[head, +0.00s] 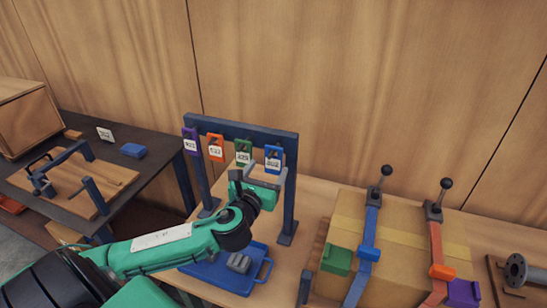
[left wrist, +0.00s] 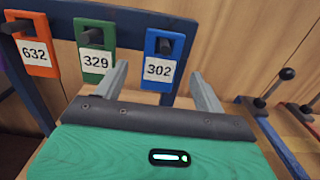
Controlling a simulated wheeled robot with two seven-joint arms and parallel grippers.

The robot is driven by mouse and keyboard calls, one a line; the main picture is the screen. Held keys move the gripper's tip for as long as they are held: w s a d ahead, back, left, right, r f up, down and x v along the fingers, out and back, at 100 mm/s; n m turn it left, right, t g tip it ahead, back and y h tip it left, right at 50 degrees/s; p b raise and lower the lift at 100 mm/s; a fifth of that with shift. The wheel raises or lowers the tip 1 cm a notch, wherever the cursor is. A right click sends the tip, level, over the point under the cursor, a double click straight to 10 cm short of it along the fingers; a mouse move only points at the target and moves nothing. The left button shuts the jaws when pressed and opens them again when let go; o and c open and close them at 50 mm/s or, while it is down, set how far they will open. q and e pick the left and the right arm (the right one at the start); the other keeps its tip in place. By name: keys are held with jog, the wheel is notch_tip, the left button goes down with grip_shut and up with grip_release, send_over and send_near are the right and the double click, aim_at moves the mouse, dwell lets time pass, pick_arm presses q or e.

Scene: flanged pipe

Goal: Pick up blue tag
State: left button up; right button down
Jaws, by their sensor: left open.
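The blue tag (head: 273,154) hangs at the right end of a dark blue rack (head: 240,129). It carries a white label reading 302, and in the left wrist view the tag (left wrist: 177,48) hangs on a dark peg. My left gripper (head: 262,173) is open in front of the rack, just below the tag in the head view. In the left wrist view my left gripper (left wrist: 158,70) has its fingers apart, with the lower part of the blue tag showing between them. I see no contact. My right gripper is not in view.
A green tag (left wrist: 95,48) and an orange tag (left wrist: 36,45) hang to the left; a purple tag (head: 190,141) hangs beyond. A blue tray (head: 222,279) lies under my arm. A strapped cardboard box (head: 400,241) stands at the right. Rack posts flank the tags.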

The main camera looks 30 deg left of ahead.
aim_at(273, 161)
pick_arm(q)
jog(key=p+x, duration=0.2)
jog(key=x, duration=0.3)
jog(key=shift+w+p, duration=0.15)
jog(key=shift+p, duration=0.2)
jog(key=shift+w+f, duration=0.1)
jog(key=shift+w, duration=0.1)
jog(key=shift+c, duration=0.4)
jog(key=c, duration=1.1)
jog(key=shift+o, duration=0.2)
